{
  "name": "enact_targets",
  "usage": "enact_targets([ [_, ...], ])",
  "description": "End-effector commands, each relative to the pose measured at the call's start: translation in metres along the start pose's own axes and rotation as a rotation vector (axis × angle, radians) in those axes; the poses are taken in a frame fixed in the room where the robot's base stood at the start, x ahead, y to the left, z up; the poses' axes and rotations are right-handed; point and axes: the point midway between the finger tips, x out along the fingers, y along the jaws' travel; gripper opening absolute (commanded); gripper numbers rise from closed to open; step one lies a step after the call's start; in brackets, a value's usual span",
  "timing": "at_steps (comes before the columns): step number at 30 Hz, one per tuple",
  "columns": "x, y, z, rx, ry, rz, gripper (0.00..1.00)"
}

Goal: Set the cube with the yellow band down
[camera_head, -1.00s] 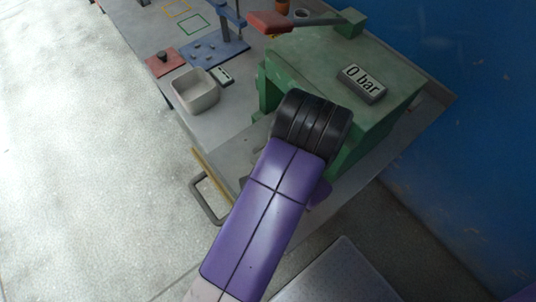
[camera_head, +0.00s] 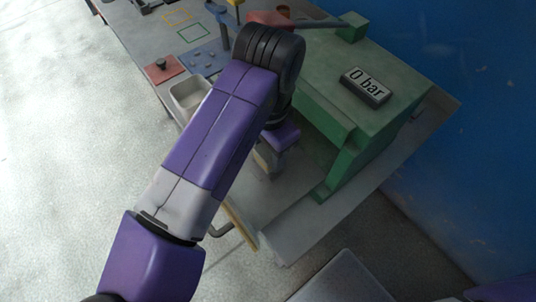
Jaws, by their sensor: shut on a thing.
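My gripper (camera_head: 270,157) shows small and partly hidden below my black wrist joint, left of the green press. It points down over the grey bench top (camera_head: 290,215). It is shut on a small greyish-tan block (camera_head: 264,161), which I take to be the cube with the yellow band. The band itself is not clear, and I cannot tell whether the cube touches the bench.
A pale bin (camera_head: 188,97), a red block with a black knob (camera_head: 163,69) and a blue plate (camera_head: 205,58) lie beyond. Bare bench lies in front of the press.

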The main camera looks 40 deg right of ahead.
Motion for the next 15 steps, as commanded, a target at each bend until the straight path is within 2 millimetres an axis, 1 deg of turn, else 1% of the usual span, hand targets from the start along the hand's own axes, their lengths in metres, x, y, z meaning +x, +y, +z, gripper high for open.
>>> enact_targets([
  [1, -0.002, -0.006, -0.002, -0.001, 0.000, -0.001, 0.00],
  [6, 0.025, -0.004, -0.001, -0.001, 0.000, 0.002, 0.00],
  [9, 0.034, -0.004, -0.001, -0.001, 0.001, 0.000, 0.00],
  [15, 0.035, -0.004, -0.001, 0.000, 0.001, -0.002, 0.00],
])
